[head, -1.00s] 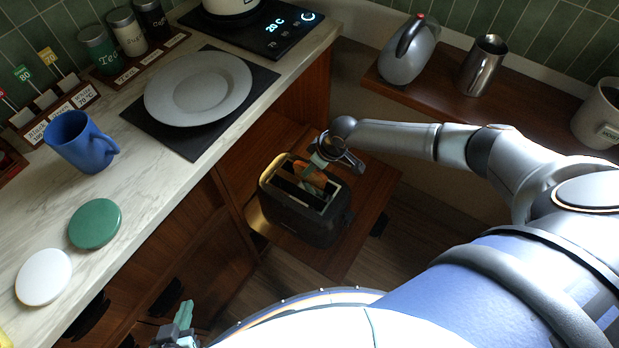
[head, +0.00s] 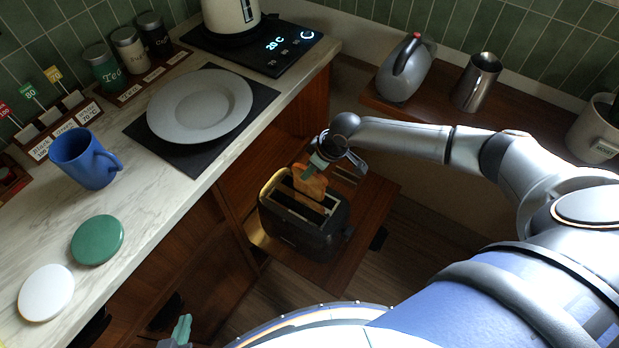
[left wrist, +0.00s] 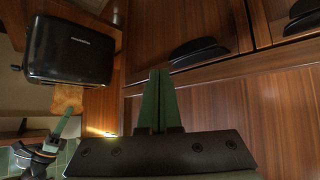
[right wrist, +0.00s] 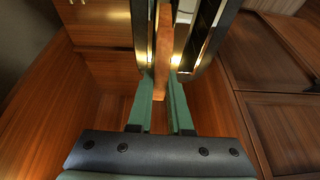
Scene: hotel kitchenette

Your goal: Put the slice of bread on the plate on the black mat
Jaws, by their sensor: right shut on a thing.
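The toasted slice of bread (head: 311,184) stands upright, sticking up from a slot of the black toaster (head: 290,232); its lower end is hidden in the slot. My right gripper (head: 312,170) is shut on the slice from above. In the right wrist view the slice (right wrist: 161,60) shows edge-on between the green fingers. The left wrist view shows the slice (left wrist: 68,98) at the toaster's top. The grey plate (head: 200,107) lies empty on the black mat (head: 185,158) on the counter. My left gripper (head: 182,330) is low at the bottom edge, its fingers together and empty.
A blue mug (head: 84,160), a green disc (head: 97,240) and a white disc (head: 46,292) are on the counter left of the mat. A kettle on a black hob (head: 262,45) stands behind the plate. The toaster sits on a lower wooden surface (head: 365,215).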

